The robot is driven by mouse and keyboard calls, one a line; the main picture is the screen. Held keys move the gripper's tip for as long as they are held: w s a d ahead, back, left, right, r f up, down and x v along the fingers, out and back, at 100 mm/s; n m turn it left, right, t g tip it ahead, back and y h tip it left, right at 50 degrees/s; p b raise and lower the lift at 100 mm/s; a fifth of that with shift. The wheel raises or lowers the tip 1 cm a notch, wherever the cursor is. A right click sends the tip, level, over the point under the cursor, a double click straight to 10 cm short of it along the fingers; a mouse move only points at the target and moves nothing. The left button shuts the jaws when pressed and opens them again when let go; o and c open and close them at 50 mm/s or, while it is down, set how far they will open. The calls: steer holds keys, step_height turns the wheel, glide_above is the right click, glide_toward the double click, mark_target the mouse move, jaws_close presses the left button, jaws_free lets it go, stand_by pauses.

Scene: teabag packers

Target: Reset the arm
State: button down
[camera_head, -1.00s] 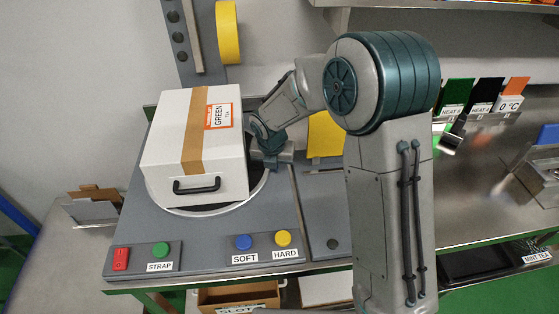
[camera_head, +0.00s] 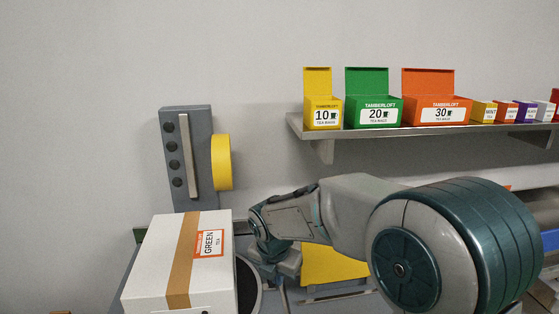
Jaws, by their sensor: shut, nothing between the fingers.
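My arm reaches in from the right, and my gripper (camera_head: 284,268) hangs at its end, low in the middle of the picture. It is shut and empty, just right of the white box and apart from it. Its fingertips are small and hard to make out. The white box (camera_head: 143,262) has a brown strap of tape over it and an orange-edged GREEN tea label (camera_head: 209,243). It stands on the round turntable (camera_head: 247,290) of the packing machine; its lower front is cut off by the picture's edge.
A grey column (camera_head: 172,145) with a yellow roll (camera_head: 222,162) stands behind the box. A wall shelf (camera_head: 350,133) at upper right bears yellow, green and orange boxes and several small packs. A yellow panel (camera_head: 330,264) lies behind my gripper. The wall space between column and shelf is free.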

steer(key=s+d+r+m, duration=0.2)
steer(key=s+d+m, duration=0.6)
steer(key=m, duration=0.7)
steer(key=s+d+r+m, duration=0.3)
steer(key=s+d+m, duration=0.5)
steer(key=s+m, duration=0.5)
steer(key=shift+m+y, duration=0.3)
steer(key=shift+m, duration=1)
